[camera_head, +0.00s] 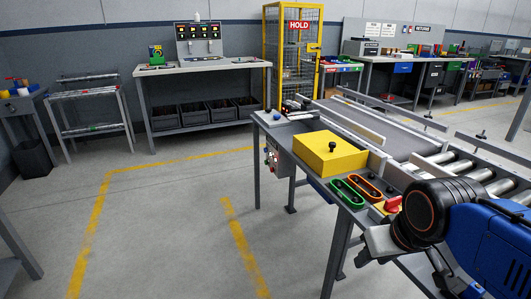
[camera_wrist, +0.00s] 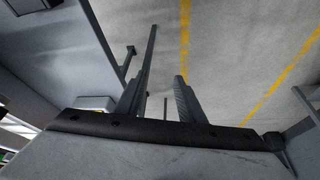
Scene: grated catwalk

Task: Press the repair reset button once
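No button in view can be read as the repair reset button. A small control box (camera_head: 271,161) with red and pale round controls is on the near side of the workbench (camera_head: 282,133). A blue round button or cap (camera_head: 277,115) is on the bench top. A yellow box with a black knob (camera_head: 330,153) stands on the same bench. My gripper shows at the lower right of the head view, low beside the conveyor. In the wrist view my gripper (camera_wrist: 160,82) has its two fingers apart with nothing between them. It is away from the control box.
A yellow HOLD cage (camera_head: 292,55) and a rear bench with a lit panel (camera_head: 199,40) stand behind. The floor left of the workbench is clear.

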